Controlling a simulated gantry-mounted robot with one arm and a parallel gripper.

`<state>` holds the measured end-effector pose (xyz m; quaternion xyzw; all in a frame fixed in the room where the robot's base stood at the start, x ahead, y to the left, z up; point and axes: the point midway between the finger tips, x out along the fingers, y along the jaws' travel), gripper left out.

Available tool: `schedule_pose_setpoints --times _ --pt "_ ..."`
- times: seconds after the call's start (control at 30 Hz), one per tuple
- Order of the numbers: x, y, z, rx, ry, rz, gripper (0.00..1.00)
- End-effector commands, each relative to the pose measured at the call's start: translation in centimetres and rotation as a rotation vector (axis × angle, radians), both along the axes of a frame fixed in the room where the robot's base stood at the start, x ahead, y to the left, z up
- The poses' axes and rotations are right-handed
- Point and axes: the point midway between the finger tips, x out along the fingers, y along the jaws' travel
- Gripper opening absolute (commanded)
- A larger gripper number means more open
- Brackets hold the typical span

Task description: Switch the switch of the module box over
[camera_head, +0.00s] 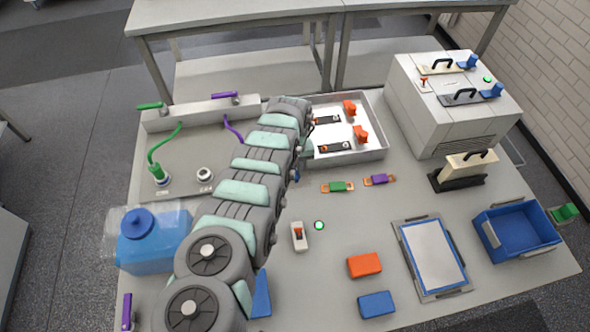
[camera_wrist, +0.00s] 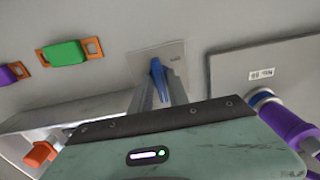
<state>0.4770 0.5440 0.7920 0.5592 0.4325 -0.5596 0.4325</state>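My gripper (camera_wrist: 165,92) points down at a small plate (camera_wrist: 142,67) with a label in the wrist view. A slim blue lever-like piece (camera_wrist: 159,80) stands at that plate, between or right at my grey fingers. I cannot tell whether the fingers touch it or how far apart they are. In the head view my arm hides most of this spot, and only a bit of blue (camera_head: 297,174) shows beside the arm. I cannot tell for sure which box is the module box. A small white box with a red lever (camera_head: 299,236) stands apart, right of my arm.
A metal tray (camera_head: 379,150) with orange-ended parts lies close to my gripper. Green (camera_head: 338,187) and purple (camera_head: 380,180) pieces lie nearby. A purple plug (camera_wrist: 288,125) is close on the right in the wrist view. A large white cabinet (camera_head: 420,115) stands at the back right.

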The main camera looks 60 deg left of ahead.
Motion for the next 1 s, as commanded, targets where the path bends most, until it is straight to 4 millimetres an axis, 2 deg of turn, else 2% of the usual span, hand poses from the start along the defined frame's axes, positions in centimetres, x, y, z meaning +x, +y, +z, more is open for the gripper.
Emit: schedule_pose_setpoints --times 0.13,0.37,1.0 --pt "0.01 0.02 0.04 0.000 0.000 0.000 0.19" --pt "0.01 0.03 0.05 0.000 0.000 0.001 0.00" --pt "0.05 0.02 0.16 0.001 0.000 0.032 0.00"
